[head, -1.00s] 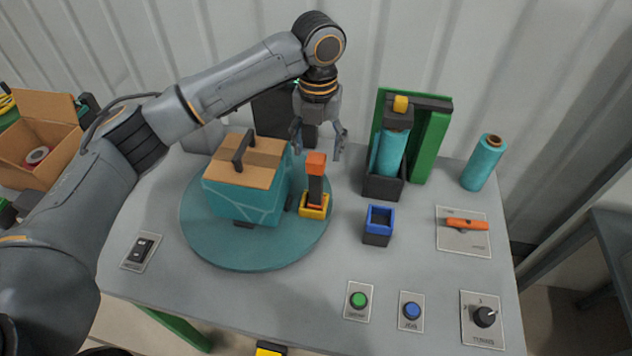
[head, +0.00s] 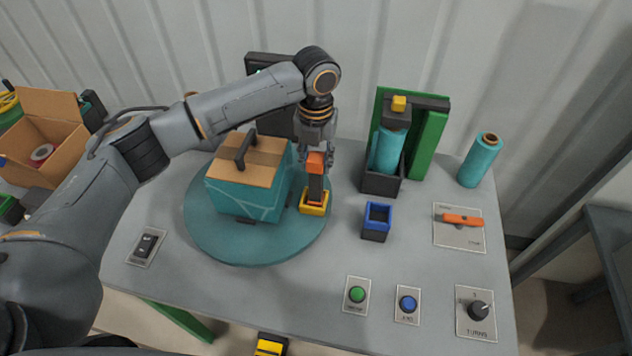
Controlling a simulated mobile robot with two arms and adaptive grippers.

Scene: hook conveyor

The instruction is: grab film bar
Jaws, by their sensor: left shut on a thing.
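The film bar (head: 316,185) is a dark upright bar with an orange top block. It stands in a yellow holder (head: 314,203) at the right edge of the round teal turntable (head: 240,252). My left gripper (head: 316,161) points down from above, shut on the bar's orange top. The bar's foot is still in the yellow holder. The gripper's fingers partly cover the orange top. My right gripper is not in view.
A teal-wrapped box (head: 243,197) with a black handle stands on the turntable, just left of the bar. A blue-rimmed socket (head: 377,220), a green film stand (head: 430,145) and a teal roll (head: 479,160) are to the right. Buttons line the table's front.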

